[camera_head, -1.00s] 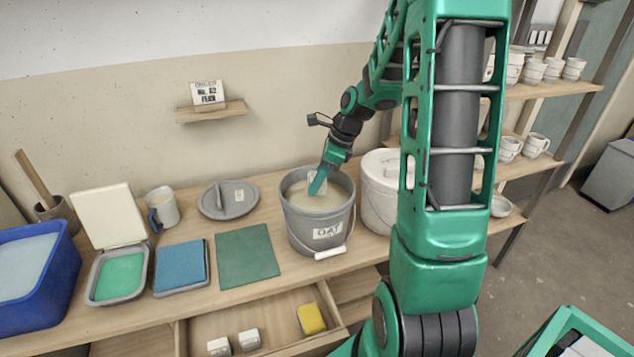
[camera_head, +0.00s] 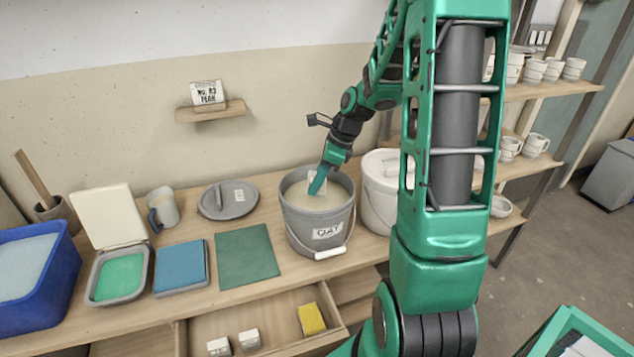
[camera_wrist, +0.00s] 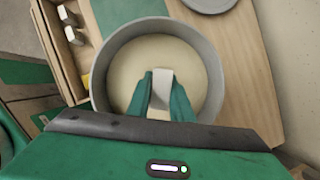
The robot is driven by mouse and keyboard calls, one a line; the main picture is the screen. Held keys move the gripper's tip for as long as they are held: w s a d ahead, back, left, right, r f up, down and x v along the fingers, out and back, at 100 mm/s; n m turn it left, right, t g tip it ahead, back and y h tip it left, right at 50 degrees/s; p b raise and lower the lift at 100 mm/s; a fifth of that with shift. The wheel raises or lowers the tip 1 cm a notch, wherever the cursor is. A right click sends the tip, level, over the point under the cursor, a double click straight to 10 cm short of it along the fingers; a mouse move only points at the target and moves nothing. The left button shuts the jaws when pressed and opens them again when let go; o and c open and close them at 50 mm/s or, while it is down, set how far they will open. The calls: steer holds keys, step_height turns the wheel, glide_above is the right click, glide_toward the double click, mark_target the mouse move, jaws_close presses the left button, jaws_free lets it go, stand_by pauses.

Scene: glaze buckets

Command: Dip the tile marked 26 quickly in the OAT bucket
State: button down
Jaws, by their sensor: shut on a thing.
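The grey bucket labelled OAT (camera_head: 318,232) stands open on the bench, with cream glaze (camera_head: 326,204) inside. My gripper (camera_head: 317,186) reaches down into its mouth and is shut on a pale tile (camera_head: 310,180). In the wrist view my gripper (camera_wrist: 162,95) holds the tile (camera_wrist: 161,80) over the glaze (camera_wrist: 135,65), inside the bucket's rim (camera_wrist: 98,85). The tile's lower end is at or close to the glaze surface; I cannot tell how deep it sits. No number on the tile can be read.
A white lidded bucket (camera_head: 378,205) stands right beside the grey one. A grey lid (camera_head: 228,200), mug (camera_head: 163,212), green mat (camera_head: 247,257), blue pad (camera_head: 181,268) and green tray (camera_head: 120,277) lie to the left. An open drawer (camera_head: 275,328) holds a yellow sponge (camera_head: 311,319) and white blocks.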

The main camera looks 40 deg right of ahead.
steer(key=shift+r, duration=3.9)
